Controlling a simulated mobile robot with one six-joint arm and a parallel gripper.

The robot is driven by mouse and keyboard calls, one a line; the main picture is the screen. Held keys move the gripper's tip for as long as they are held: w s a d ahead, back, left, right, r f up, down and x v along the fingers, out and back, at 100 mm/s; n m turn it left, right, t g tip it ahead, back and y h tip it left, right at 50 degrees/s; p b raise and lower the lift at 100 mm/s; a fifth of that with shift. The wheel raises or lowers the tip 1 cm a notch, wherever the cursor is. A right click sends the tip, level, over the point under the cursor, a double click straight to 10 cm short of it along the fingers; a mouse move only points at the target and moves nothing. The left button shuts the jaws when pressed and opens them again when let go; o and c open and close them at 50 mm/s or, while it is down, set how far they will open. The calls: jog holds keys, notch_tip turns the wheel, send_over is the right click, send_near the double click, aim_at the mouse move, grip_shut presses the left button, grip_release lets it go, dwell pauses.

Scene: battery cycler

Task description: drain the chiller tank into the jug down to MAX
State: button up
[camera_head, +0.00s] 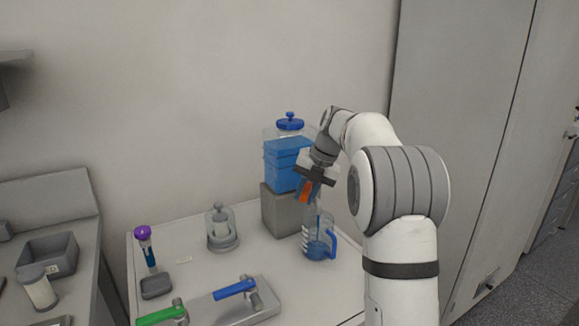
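The chiller tank (280,160) is a clear box holding blue liquid, with a blue knobbed lid (290,124). It stands on a grey block (281,213) at the back of the bench. The jug (318,246), clear with a blue handle and white marks, stands on the bench in front of the block. It holds some blue liquid at the bottom. My gripper (307,192) is at the tank's front right, above the jug, beside an orange part (306,192). Its fingers are partly hidden, and I cannot tell whether they close on that part. The MAX mark is too small to read.
A glass vessel on a round base (221,228) stands left of the block. A purple-capped tube (146,248) stands in a grey holder. A blue-handled valve (236,289) and a green-handled one (162,316) are in front. A tall cabinet (465,130) is at right.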

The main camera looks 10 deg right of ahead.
jog(key=b, duration=0.3)
jog(key=shift+s+d+f, duration=0.1)
jog(key=shift+s+f, duration=0.05)
jog(key=shift+f, duration=0.2)
jog(key=n+b, duration=0.1)
jog(key=b, duration=0.6)
jog(key=shift+d+r, duration=0.1)
jog(key=shift+d, duration=0.05)
jog(key=b, duration=0.2)
jog(key=shift+d+n+b, duration=0.1)
jog(key=shift+n+b, duration=0.2)
jog(key=shift+b, duration=0.1)
jog(key=shift+s+r+g+b, duration=0.2)
jog(key=shift+g+b, duration=0.1)
dwell(4.3)
jog(key=shift+w+a+m+t+b, duration=0.15)
jog(key=shift+a+m+t, duration=0.25)
jog(key=shift+m, duration=0.5)
jog(key=shift+w+a+m+t+b, duration=0.15)
jog(key=shift+a+m+t, duration=0.2)
jog(key=shift+m, duration=0.55)
